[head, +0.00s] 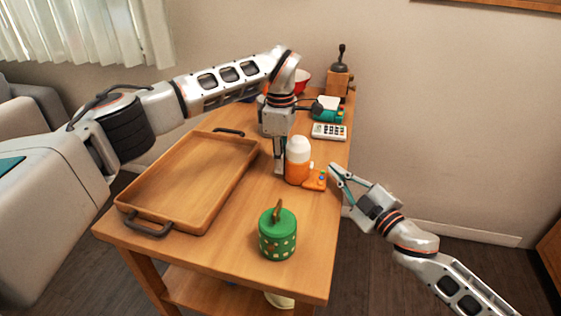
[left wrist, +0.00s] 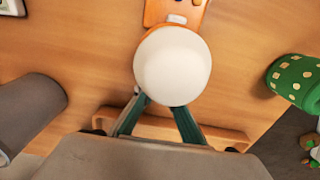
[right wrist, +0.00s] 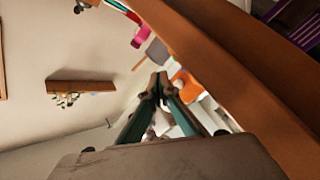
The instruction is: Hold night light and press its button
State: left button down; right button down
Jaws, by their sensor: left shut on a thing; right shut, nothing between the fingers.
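The night light (head: 298,160) stands upright on the table, with a white dome top, an orange body and a flat orange foot (head: 315,180) with small coloured buttons. In the left wrist view its white dome (left wrist: 172,65) fills the middle, with the foot (left wrist: 176,12) beyond it. My left gripper (head: 281,170) is shut on the night light from its left side. My right gripper (head: 334,170) is shut and empty, just right of the foot near the table's right edge, apart from it. Its fingertips meet in the right wrist view (right wrist: 160,85).
A wooden tray (head: 190,215) with dark handles takes up the table's left. A green dotted canister (head: 277,240) stands in front. A calculator-like device (head: 329,131), a teal-and-white item (head: 327,109), a red bowl (head: 303,82) and a wooden grinder (head: 339,80) are at the back.

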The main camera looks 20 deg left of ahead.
aim_at(324, 180)
jog(key=shift+a, duration=1.25)
jog(key=shift+a, duration=0.1)
dwell(0.5)
jog(key=shift+a, duration=0.25)
